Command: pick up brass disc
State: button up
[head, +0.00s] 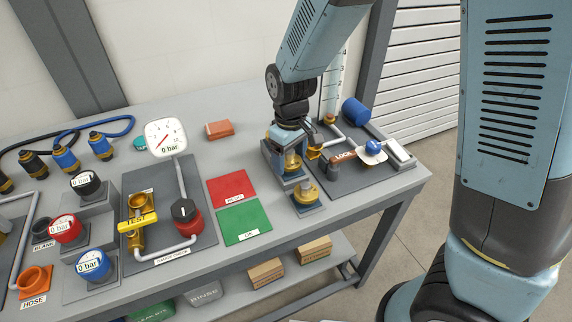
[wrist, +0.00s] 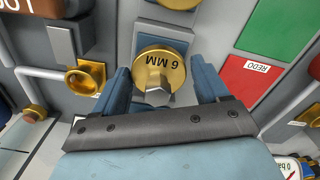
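In the wrist view a round brass disc (wrist: 160,68), marked "6 MM", stands between the spread fingers of my gripper (wrist: 163,88). A small grey hexagonal part shows against its lower edge. The fingers flank the disc with a gap on each side, and the gripper is open. In the head view my gripper (head: 288,155) hangs over the work table. One brass piece (head: 292,162) shows at its fingers, and another (head: 306,193) sits on a grey-blue block just nearer. I cannot tell which of them is the marked disc.
A red mat (head: 232,187) and a green mat (head: 245,221) lie left of the gripper. A brass fitting on a pipe (wrist: 85,78) stands close beside the fingers. A white gauge (head: 166,137) and a blue-capped valve (head: 373,147) stand farther off on the table.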

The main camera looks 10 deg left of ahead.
jog(key=c, duration=0.9)
jog(key=shift+r, duration=0.1)
jog(key=shift+r, duration=0.2)
notch_tip(320, 180, up, 2)
jog(key=shift+r, duration=0.15)
jog(key=shift+s+d+r, duration=2.4)
jog(key=shift+d+r, duration=0.15)
jog(key=shift+d, duration=0.05)
jog(key=shift+s+d+r, duration=2.35)
jog(key=shift+d+r, duration=0.2)
